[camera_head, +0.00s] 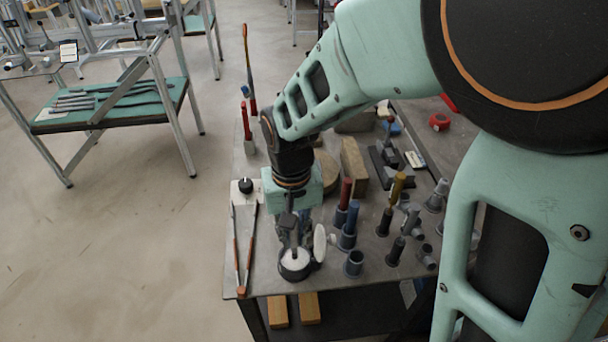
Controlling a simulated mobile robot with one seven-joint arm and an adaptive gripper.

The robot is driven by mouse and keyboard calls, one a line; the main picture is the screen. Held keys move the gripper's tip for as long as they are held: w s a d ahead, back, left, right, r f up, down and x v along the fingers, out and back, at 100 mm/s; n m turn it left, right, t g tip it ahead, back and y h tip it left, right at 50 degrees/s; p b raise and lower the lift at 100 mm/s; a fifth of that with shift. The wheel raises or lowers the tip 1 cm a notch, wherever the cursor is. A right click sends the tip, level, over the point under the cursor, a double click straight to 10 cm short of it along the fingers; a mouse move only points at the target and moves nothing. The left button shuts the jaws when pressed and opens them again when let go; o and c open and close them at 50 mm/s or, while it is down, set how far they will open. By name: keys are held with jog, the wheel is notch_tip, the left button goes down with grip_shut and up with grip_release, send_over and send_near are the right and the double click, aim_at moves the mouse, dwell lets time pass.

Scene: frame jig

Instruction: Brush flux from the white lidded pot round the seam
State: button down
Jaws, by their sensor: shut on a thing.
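My gripper (291,224) points down at the front left of the workbench. It is shut on a slim grey brush (294,240), mostly hidden by the fingers. The brush's lower end is over or in the mouth of a small round pot (294,275), which has a dark outer side and white inside. I cannot tell whether the tip touches the white contents. The pot's white lid (319,243) stands open and upright at its right side. I cannot pick out which joint is the seam.
Grey sockets and lugs, several with coloured rods (346,194), crowd the bench right of the pot. Long orange-handled tools (238,250) lie to the left. Wooden blocks (354,163) stand behind. The bench's front edge (325,289) is close to the pot.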

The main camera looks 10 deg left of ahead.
jog(key=shift+f+b, duration=0.4)
jog(key=shift+f, duration=0.15)
dwell(1.2)
jog(key=shift+r+p, duration=2.75)
jog(key=shift+r, duration=0.85)
jog(key=shift+s+f, duration=0.1)
